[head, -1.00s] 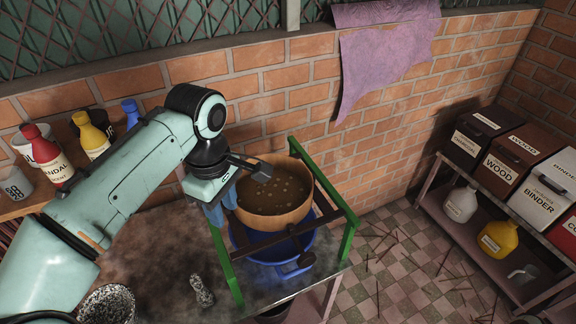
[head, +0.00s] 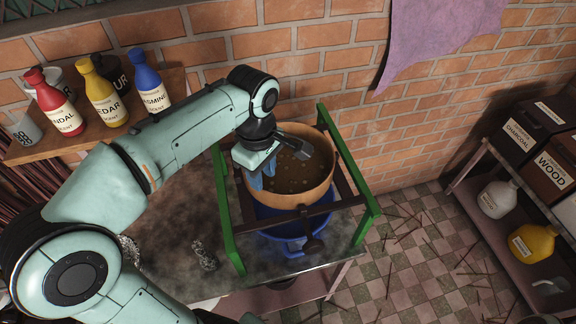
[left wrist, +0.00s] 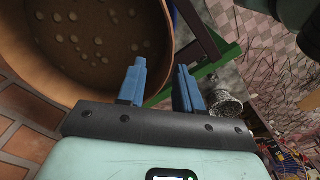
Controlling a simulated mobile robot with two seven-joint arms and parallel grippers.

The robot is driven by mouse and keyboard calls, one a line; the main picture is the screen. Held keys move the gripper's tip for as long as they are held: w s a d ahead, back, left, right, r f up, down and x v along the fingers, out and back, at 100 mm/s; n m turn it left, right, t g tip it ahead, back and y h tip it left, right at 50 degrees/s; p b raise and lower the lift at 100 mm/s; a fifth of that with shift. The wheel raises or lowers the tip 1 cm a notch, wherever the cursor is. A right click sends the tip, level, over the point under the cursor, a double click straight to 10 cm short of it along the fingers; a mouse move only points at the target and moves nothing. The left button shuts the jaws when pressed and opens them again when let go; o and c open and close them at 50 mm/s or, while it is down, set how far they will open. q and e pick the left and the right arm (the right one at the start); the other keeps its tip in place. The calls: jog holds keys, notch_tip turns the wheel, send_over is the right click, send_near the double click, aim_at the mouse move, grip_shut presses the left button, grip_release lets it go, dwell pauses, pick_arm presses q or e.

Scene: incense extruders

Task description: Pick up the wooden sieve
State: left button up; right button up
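The wooden sieve (head: 290,199) is a round tan bowl with a brown bottom and pale lumps in it. It sits on the dark rails of a green frame (head: 225,215), above a blue bucket (head: 293,228). My left gripper (head: 262,174) is at the sieve's left rim, fingers pointing down. In the left wrist view, the two blue fingers (left wrist: 161,82) are apart, one over the sieve (left wrist: 85,45) near its rim and one outside it. A gap shows between them; contact with the wall is unclear. My right gripper is not in view.
A brick wall (head: 320,60) stands close behind. A shelf (head: 95,135) at left holds red, yellow and blue bottles. A small patterned object (head: 204,256) lies on the table (head: 180,225). At right is a rack (head: 490,235) with bins and jugs.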

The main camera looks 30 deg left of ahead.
aim_at(263, 199)
pick_arm(q)
jog(key=f, duration=0.3)
jog(key=shift+s+f, duration=0.35)
jog(key=shift+s, duration=0.05)
jog(key=shift+f, duration=0.65)
grip_shut()
jog(key=shift+w+r, duration=0.1)
jog(key=shift+r, duration=0.1)
